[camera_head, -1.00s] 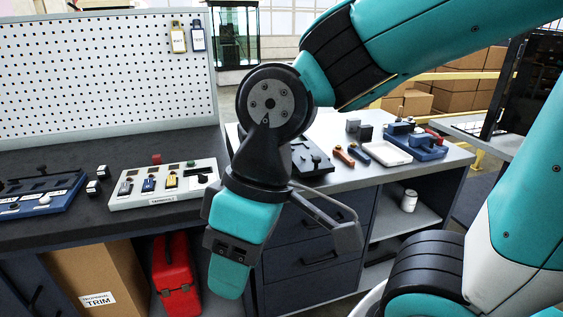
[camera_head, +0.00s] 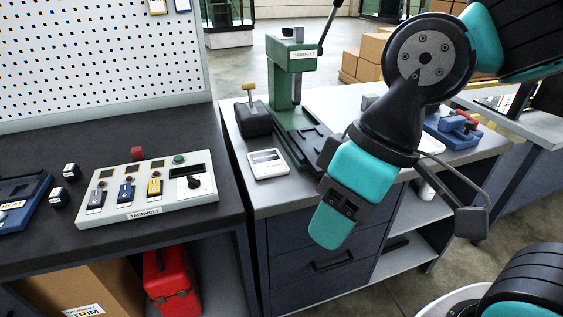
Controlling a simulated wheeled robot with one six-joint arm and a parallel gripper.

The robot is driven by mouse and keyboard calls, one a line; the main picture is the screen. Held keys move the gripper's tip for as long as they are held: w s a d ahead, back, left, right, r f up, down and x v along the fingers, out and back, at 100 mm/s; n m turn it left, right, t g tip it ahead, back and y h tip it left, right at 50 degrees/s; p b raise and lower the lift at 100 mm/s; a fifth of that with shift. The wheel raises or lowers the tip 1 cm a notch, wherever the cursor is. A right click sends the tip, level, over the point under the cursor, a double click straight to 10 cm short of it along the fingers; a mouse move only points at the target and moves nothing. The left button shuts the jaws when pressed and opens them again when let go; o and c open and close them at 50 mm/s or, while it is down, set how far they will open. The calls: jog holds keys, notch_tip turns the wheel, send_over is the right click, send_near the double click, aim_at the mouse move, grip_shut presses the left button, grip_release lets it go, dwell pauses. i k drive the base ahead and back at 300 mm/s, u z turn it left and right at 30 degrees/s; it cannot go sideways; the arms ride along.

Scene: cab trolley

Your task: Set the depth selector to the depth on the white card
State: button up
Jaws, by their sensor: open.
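The green press (camera_head: 294,85) stands on the grey bench, with a dark lever rising at its top right. A black block with a yellow T-shaped handle (camera_head: 250,100) stands just left of the press; I cannot tell whether it is the depth selector. A white card-like plate (camera_head: 268,164) with a dark-edged panel lies in front of the press; its markings are too small to read. My gripper (camera_head: 333,228) is open and empty, pointing down in front of the drawer unit, right of and nearer than the plate. My arm hides part of the bench behind it.
A pale control panel (camera_head: 150,206) marked TARNVOLT, with coloured switches and a black knob, sits on the dark left bench. A blue fixture (camera_head: 455,132) stands on the right of the grey bench. A red toolbox (camera_head: 170,284) is below.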

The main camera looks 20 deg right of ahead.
aim_at(286, 32)
jog(key=k, duration=0.65)
jog(key=u, duration=0.75)
jog(key=i, duration=1.4)
jog(key=z, duration=0.05)
